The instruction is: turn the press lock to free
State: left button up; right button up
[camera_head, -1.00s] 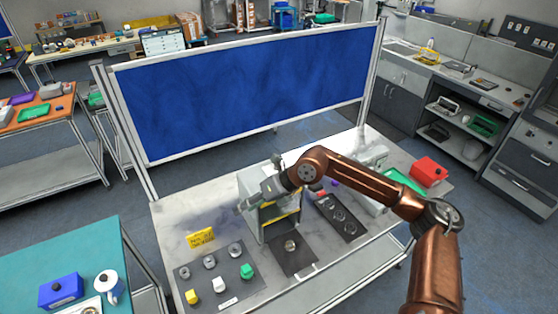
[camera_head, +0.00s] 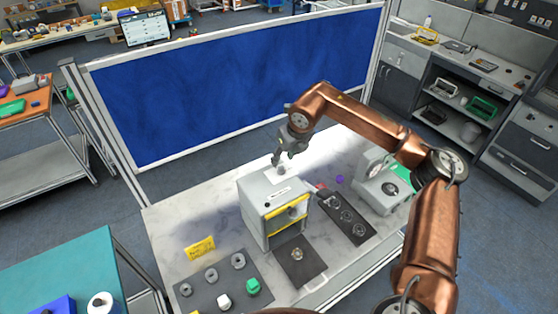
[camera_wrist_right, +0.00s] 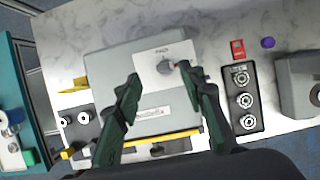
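The press (camera_head: 262,205) is a grey box with yellow striped edging, standing on the marble-look table. The press lock (camera_head: 281,171) is a small grey knob on a pale plate on top of it. It also shows in the right wrist view (camera_wrist_right: 165,67), with small lettering above it that I cannot read surely. My right gripper (camera_head: 280,160) is just above the knob, pointing down. In the right wrist view its fingers (camera_wrist_right: 160,73) are apart, with the knob between the tips in the picture; contact is not visible. My left gripper is out of view.
A dark plate (camera_head: 298,262) lies before the press. A black tray with round parts (camera_head: 347,219) and a grey machine (camera_head: 380,192) stand to the right. A mat with coloured pieces (camera_head: 215,283) and a yellow sign (camera_head: 200,249) are to the left. A blue partition (camera_head: 240,85) stands behind.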

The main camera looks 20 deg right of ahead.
aim_at(281, 166)
jog(key=x, duration=0.1)
jog(key=p+x, duration=0.1)
jog(key=x, duration=0.2)
jog(key=shift+s+d+f, duration=0.1)
jog(key=shift+d+f, duration=0.3)
jog(key=shift+w+f, duration=0.2)
jog(key=shift+f, duration=0.15)
jog(key=shift+a+f, duration=0.1)
jog(key=shift+f, duration=0.1)
jog(key=c, duration=0.6)
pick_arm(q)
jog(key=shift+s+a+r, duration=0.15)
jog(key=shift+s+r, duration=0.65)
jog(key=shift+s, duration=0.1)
pick_arm(e)
grip_shut()
